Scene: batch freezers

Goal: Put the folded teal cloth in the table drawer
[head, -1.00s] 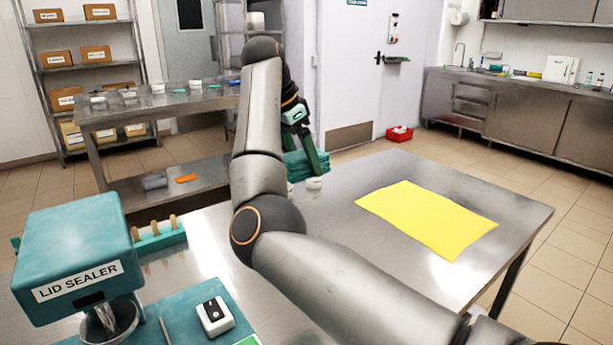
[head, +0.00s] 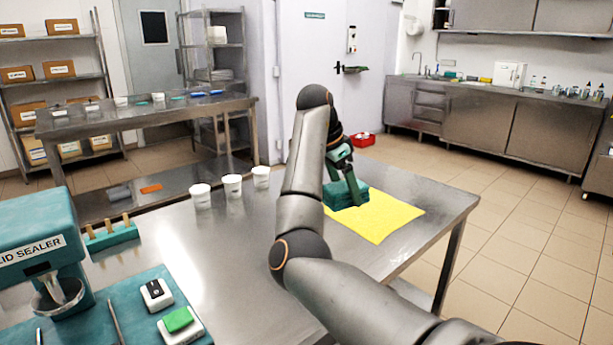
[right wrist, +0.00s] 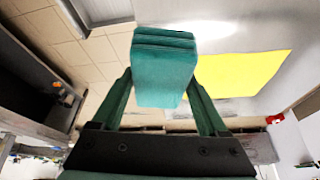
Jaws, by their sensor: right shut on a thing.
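The folded teal cloth (head: 345,193) is a small layered block held above the steel table (head: 235,240), in front of the yellow sheet in the head view. My right gripper (head: 343,174) is shut on it. In the right wrist view the cloth (right wrist: 165,70) sits between the two fingers of the gripper (right wrist: 163,100). My left gripper is not in view. No table drawer can be made out in these frames.
The yellow sheet (head: 385,215) lies on the table's right part. Three white cups (head: 232,186) stand near the back edge. The lid sealer (head: 38,245), a teal rack (head: 112,235) and a teal mat (head: 140,300) with small items occupy the left. The middle of the table is clear.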

